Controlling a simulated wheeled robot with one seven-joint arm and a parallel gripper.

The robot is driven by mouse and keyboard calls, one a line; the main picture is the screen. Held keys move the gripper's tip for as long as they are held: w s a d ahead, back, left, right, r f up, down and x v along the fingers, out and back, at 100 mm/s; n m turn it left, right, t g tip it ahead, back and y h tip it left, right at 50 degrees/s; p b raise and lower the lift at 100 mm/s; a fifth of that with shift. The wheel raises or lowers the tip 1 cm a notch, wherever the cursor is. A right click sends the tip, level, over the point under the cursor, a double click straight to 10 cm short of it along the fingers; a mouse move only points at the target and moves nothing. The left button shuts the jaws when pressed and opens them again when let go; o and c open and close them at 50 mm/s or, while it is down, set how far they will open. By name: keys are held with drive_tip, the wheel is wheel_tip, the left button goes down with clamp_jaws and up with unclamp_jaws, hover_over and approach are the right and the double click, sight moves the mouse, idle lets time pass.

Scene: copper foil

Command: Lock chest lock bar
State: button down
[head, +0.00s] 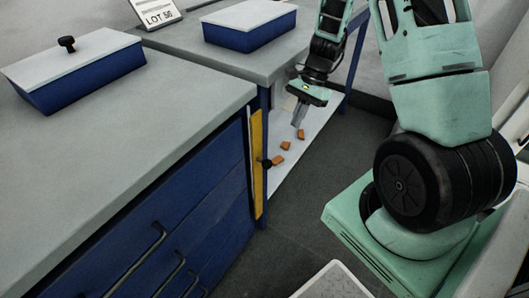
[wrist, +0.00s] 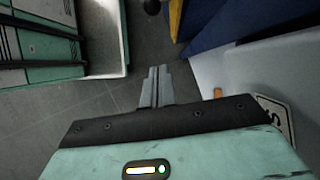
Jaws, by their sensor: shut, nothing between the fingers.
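The chest (head: 190,215) is a blue drawer unit with a grey top at the left of the head view. I cannot tell whether the bar is latched.
Several orange pieces (head: 284,146) lie on the white shelf (head: 305,150) under the far bench. Blue boxes with pale lids stand on the near top (head: 75,72) and the far bench (head: 248,25). A sign (head: 157,12) stands behind. Grey floor (head: 300,215) is open before the chest.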

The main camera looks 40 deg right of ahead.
sight(270, 162)
idle(0.3)
drive_tip(key=s+a+f+b, duration=0.1)
drive_tip(key=a+f+b, duration=0.1)
drive_tip(key=a+f, duration=0.6)
drive_tip(key=shift+f, duration=0.15)
drive_tip(key=shift+s+a, duration=0.1)
idle(0.3)
drive_tip(key=shift+s+a+b, duration=0.25)
drive_tip(key=shift+s+a, duration=0.1)
drive_tip(key=shift+a, duration=0.5)
drive_tip(key=shift+s+a+b, duration=0.2)
drive_tip(key=shift+s+a, duration=0.1)
drive_tip(key=shift+a, duration=0.55)
drive_tip(key=shift+d, duration=0.1)
